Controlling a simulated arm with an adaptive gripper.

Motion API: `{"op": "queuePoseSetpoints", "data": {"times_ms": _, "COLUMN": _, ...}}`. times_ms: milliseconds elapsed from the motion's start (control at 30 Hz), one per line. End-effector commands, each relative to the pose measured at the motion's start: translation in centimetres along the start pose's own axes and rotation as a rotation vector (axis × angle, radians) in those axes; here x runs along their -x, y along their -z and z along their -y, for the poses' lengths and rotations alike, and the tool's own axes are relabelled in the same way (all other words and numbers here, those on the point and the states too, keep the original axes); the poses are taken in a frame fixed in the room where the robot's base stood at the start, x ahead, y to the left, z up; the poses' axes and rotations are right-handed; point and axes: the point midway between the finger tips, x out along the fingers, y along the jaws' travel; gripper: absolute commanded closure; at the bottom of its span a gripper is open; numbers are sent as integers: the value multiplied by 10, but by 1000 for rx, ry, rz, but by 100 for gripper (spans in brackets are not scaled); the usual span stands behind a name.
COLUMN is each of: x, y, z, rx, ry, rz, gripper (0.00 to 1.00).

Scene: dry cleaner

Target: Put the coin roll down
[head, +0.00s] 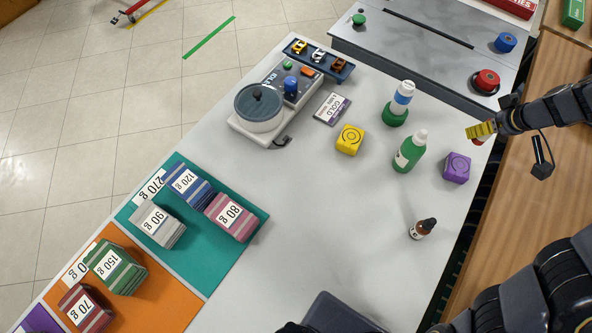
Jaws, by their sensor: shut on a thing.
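My gripper (484,131) is at the right, above the strip between the grey counter (330,235) and the wooden surface. A yellow, dark-striped piece shows at its tip. A small red-and-white end (478,141) shows just below that piece; it appears to be the coin roll, shut in my gripper and mostly hidden. It looks held in the air, but its height is hard to tell from this one view. A purple block (456,168) sits on the counter, below and left of my gripper in the picture.
A device with a round pot (259,105) is farther left. Labelled stacks sit on teal (245,240) and orange mats (180,300). The counter's middle is clear.

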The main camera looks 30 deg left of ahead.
Motion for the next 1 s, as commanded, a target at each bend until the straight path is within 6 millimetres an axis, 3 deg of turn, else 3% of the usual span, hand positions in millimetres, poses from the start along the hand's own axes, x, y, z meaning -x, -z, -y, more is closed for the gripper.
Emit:
{"op": "queuePoseSetpoints", "data": {"times_ms": 167, "x": 30, "y": 13, "z": -1, "rx": 3, "ry": -7, "rz": -3, "gripper": 100}}
{"op": "queuePoseSetpoints", "data": {"times_ms": 467, "x": 19, "y": 26, "z": 61, "rx": 208, "ry": 87, "rz": -4, "gripper": 100}}
{"op": "queuePoseSetpoints", "data": {"times_ms": 667, "x": 14, "y": 35, "z": 135, "rx": 470, "ry": 196, "rz": -9, "gripper": 100}}
{"op": "queuePoseSetpoints", "data": {"times_ms": 833, "x": 16, "y": 28, "z": 226, "rx": 803, "ry": 340, "rz": -13, "gripper": 100}}
{"op": "queuePoseSetpoints", "data": {"times_ms": 1000, "x": 26, "y": 5, "z": 310, "rx": 1153, "ry": 489, "rz": -15, "gripper": 100}}
